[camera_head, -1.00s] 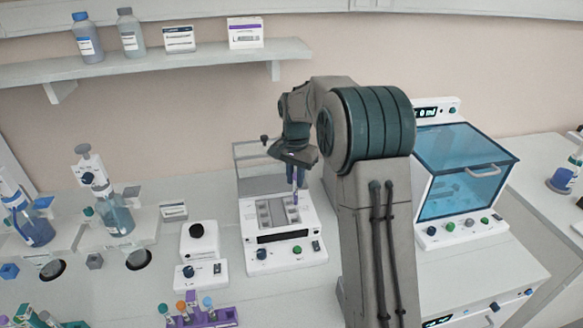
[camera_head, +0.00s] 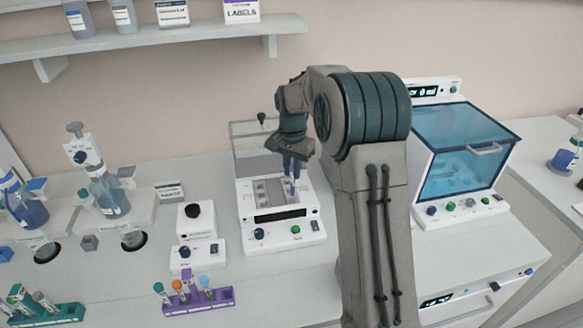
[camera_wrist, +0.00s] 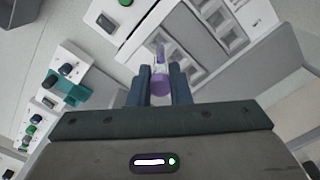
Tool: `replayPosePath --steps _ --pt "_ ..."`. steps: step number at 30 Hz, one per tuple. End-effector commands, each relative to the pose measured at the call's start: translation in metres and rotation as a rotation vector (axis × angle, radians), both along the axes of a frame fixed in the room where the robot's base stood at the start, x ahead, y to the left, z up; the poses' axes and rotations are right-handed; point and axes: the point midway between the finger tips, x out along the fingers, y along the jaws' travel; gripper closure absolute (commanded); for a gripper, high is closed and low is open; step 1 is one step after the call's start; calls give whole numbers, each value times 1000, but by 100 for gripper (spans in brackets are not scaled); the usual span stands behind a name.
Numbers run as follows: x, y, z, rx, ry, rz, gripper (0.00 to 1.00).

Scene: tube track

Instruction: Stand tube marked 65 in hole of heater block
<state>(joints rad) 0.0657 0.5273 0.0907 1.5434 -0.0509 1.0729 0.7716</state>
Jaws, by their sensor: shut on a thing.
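My gripper (camera_head: 294,166) points down over the right part of the white heater block (camera_head: 280,215). It is shut on a slim clear tube (camera_head: 291,186) with a purple cap. The wrist view shows the purple cap (camera_wrist: 160,86) between the two blue fingers, with the clear tube body beyond it. No number on the tube can be read. The grey wells (camera_head: 262,192) of the block show left of the tube, and they also show in the wrist view (camera_wrist: 188,58). The tube's lower end overlaps the well area; I cannot tell whether it is inside a hole.
A clear raised lid (camera_head: 252,140) stands behind the block. A small white device (camera_head: 196,228) is to its left. A purple rack (camera_head: 198,301) with several capped tubes and a green rack (camera_head: 45,312) stand in front. A blue-windowed cabinet (camera_head: 465,155) is at right.

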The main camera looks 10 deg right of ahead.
Motion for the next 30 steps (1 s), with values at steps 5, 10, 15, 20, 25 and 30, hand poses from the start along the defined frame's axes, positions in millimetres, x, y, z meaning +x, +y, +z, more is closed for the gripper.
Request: replayPosePath --steps 5,10,15,20,25,30 --pt "-1 0 -1 0 0 0 96" --pt "-1 0 -1 0 0 0 96" --pt "-1 0 -3 0 0 -1 96" --pt "-1 0 -4 0 0 0 96" --pt "-1 0 -4 0 0 0 96" --pt "-1 0 -8 0 0 0 96"
